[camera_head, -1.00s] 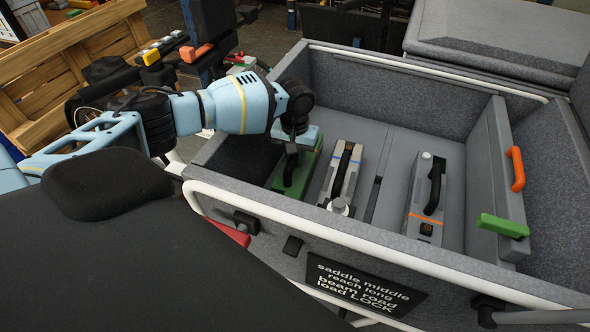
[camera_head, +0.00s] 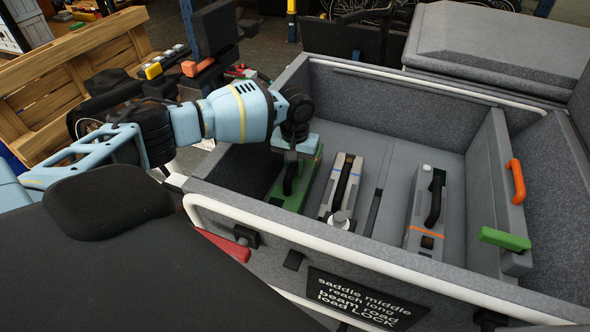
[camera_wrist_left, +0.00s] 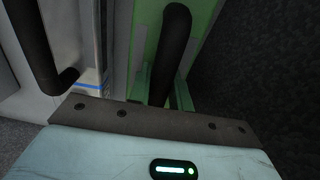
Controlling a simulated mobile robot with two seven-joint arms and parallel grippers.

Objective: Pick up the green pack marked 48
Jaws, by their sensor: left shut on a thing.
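The green pack (camera_head: 309,176) stands in the left part of the grey cargo box (camera_head: 390,86), close to its left wall. My left gripper (camera_head: 296,158) comes down over it from above and is shut on its black handle (camera_wrist_left: 172,45). In the left wrist view the green pack's side (camera_wrist_left: 207,28) shows beside the handle. The fingertips are largely hidden, and no 48 marking is readable. I cannot tell whether the pack touches the box floor. My right gripper is not in view.
A grey pack with a blue stripe (camera_head: 334,200) stands close to the right of the green one. A grey pack with an orange stripe (camera_head: 415,238) stands further right, beyond a floor slot. A partition with an orange handle (camera_head: 517,181) and green latch (camera_head: 504,239) borders the bay.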

